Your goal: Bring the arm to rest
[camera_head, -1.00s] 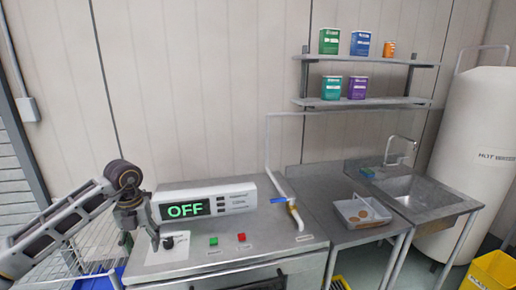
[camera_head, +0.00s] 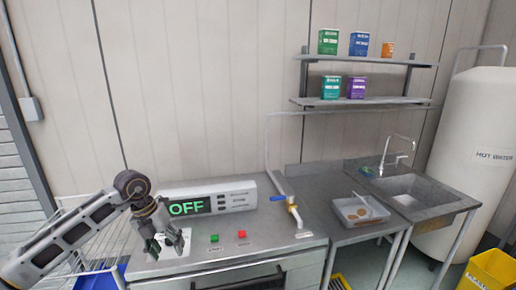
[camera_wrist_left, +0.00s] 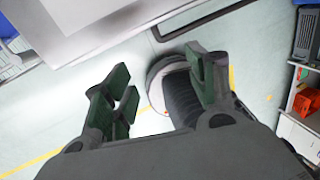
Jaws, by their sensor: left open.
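My left arm comes in from the left in the head view. Its gripper (camera_head: 167,244) hangs over the left part of the steel counter (camera_head: 262,246), in front of the display box. The fingers point down, apart, with nothing between them. In the left wrist view the two dark green-grey fingers (camera_wrist_left: 165,95) are spread and empty, with the floor below them. A white paper or plate lies partly hidden behind the gripper. My right gripper is in neither view.
The display box (camera_head: 228,198) reads OFF. A green button (camera_head: 214,238) and a red button (camera_head: 241,234) sit before it. A blue-handled tap (camera_head: 291,206), grey tray (camera_head: 360,210) and sink (camera_head: 415,192) are to the right. A yellow crate (camera_head: 490,270) stands on the floor.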

